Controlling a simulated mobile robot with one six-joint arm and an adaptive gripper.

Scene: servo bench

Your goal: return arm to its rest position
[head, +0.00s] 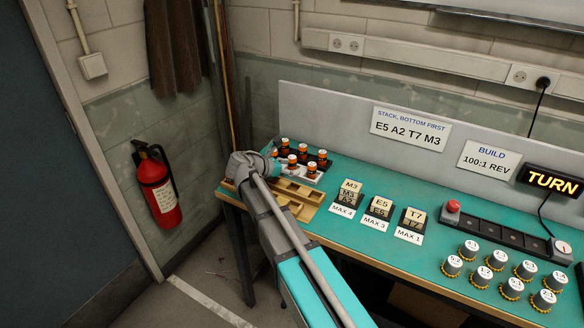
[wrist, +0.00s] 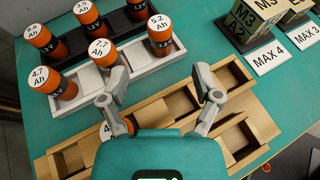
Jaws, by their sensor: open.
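My arm (head: 285,245) reaches from the bottom of the head view up to the left end of the bench, its wrist bent over the wooden tray. In the wrist view my gripper (wrist: 160,82) is open, its two fingers spread over the wooden compartment tray (wrist: 62,132), with nothing seen between the fingertips. A battery with a white top (wrist: 107,131) is partly hidden behind the left finger and the gripper body. The fingertips are hard to make out in the head view.
Orange batteries (wrist: 158,38) stand in a white tray (wrist: 131,61) and a black tray beyond my gripper. Block stacks (head: 348,192) stand to the right, with several knobs (head: 470,248) further along. A fire extinguisher (head: 157,185) hangs on the left wall. Floor left of the bench is clear.

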